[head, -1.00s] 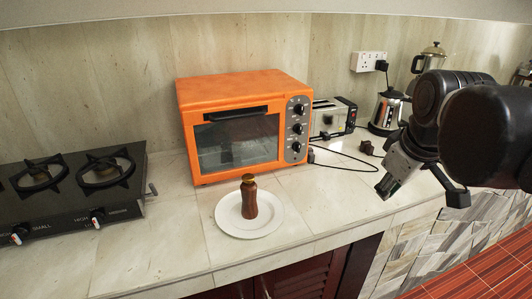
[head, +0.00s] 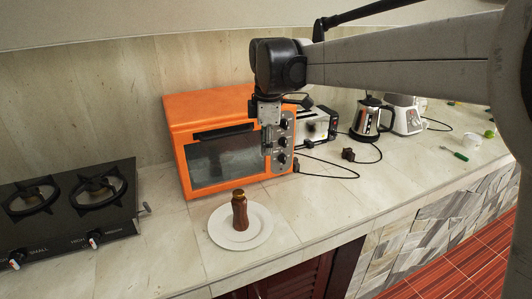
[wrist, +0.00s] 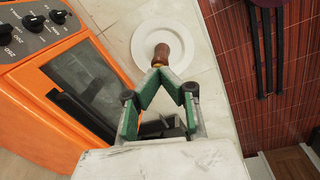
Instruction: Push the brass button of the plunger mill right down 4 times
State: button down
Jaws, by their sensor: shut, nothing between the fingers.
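The plunger mill (head: 240,213) is a brown wooden body standing upright on a white plate (head: 219,233) on the counter. Its brass button (head: 238,193) is at the top. My gripper (head: 267,148) hangs from the arm in front of the orange oven's knob side, above and to the right of the mill and apart from it. In the wrist view the green-padded fingers of my gripper (wrist: 158,72) meet at the tips, shut and empty. There the mill (wrist: 174,42) shows just beyond the fingertips, with the plate (wrist: 144,38) around its base.
The orange oven (head: 196,110) stands close behind the plate. A black gas stove (head: 60,240) is at the left. A toaster (head: 314,127), a kettle (head: 366,122) and cables are at the right. The counter right of the plate is clear.

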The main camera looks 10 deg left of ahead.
aim_at(238, 192)
jog(key=w+a+f+n+p, duration=0.1)
jog(key=a+n, duration=0.3)
jog(key=a, duration=0.5)
jog(key=shift+f+g+p, duration=0.15)
jog(key=shift+g+p, duration=0.2)
jog(key=shift+g, duration=0.05)
notch_tip(238, 192, down, 14)
jog(key=shift+r+p, duration=0.1)
jog(key=shift+p, duration=0.7)
